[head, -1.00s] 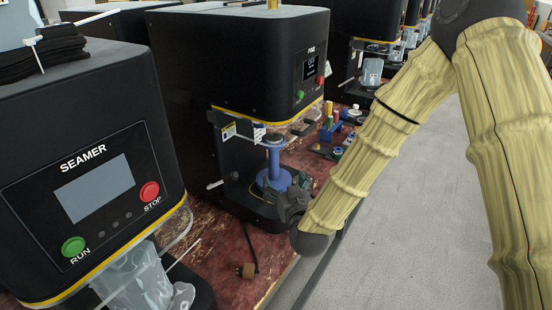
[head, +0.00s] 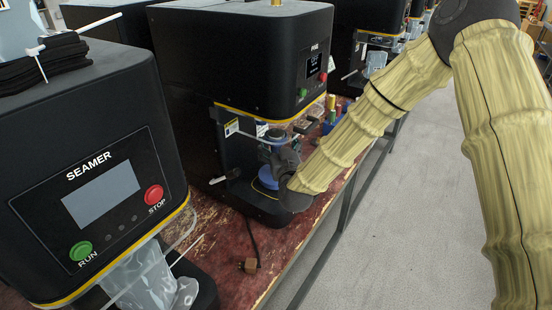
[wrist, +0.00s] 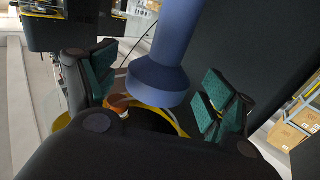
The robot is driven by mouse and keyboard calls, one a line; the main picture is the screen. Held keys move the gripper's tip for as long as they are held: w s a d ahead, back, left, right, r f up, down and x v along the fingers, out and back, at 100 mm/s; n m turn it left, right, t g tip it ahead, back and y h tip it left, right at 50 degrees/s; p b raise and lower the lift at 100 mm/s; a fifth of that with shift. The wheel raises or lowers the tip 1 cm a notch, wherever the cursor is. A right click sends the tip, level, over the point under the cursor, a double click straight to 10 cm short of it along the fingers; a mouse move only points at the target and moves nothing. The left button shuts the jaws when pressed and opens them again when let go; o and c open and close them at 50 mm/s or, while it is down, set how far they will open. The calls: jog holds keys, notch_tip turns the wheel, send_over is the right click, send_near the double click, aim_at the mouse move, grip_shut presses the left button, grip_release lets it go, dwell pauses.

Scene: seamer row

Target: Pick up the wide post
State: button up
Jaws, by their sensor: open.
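The wide post is a blue post with a broad round base (head: 268,179), standing in the work area of the second machine. In the wrist view the blue post (wrist: 165,72) lies between the two teal-padded fingers of my gripper (wrist: 158,88). The jaws are open, with a gap visible on each side of the post. I cannot tell whether any pad touches it.
The black machine (head: 240,60) overhangs the post. A seamer (head: 90,170) stands at the left front. Small coloured parts (head: 331,110) sit behind my arm. The grey floor is clear at right.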

jog(key=shift+w+a, duration=0.15)
jog(key=shift+w, duration=0.55)
jog(key=shift+w+a, duration=0.1)
jog(key=shift+w, duration=0.55)
jog(key=c, duration=1.5)
jog(key=shift+c, duration=0.2)
